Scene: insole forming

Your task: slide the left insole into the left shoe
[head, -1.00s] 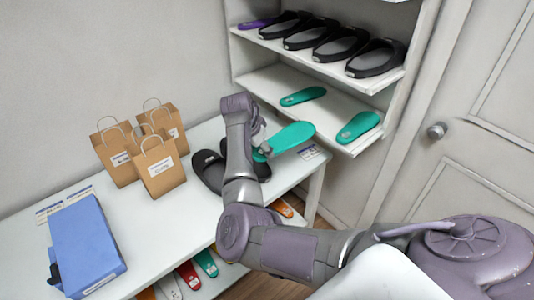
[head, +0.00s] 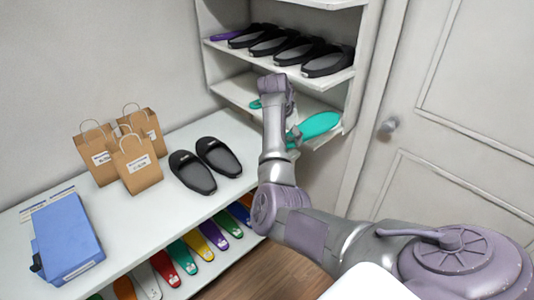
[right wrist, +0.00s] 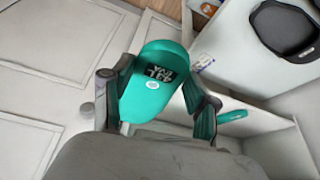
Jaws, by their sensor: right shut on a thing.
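My right gripper (head: 290,138) is shut on a teal insole (head: 318,124), held out in front of the white shelf unit. In the right wrist view the insole (right wrist: 152,90) lies between the two fingers (right wrist: 152,105), with a dark upside-down size label. A pair of black open-heeled shoes stands on the table: the left one (head: 194,175) and the right one (head: 220,160), both empty. The gripper is to their right, apart from them. A shoe (right wrist: 285,28) also shows in the right wrist view. My left gripper is not in view.
Another teal insole (head: 255,104) lies on the lower shelf, partly behind my arm. Several black shoes (head: 285,47) stand on the upper shelf. Paper bags (head: 137,165) and a blue box (head: 67,237) are on the table (head: 135,225). Coloured insoles (head: 197,247) lie below the tabletop.

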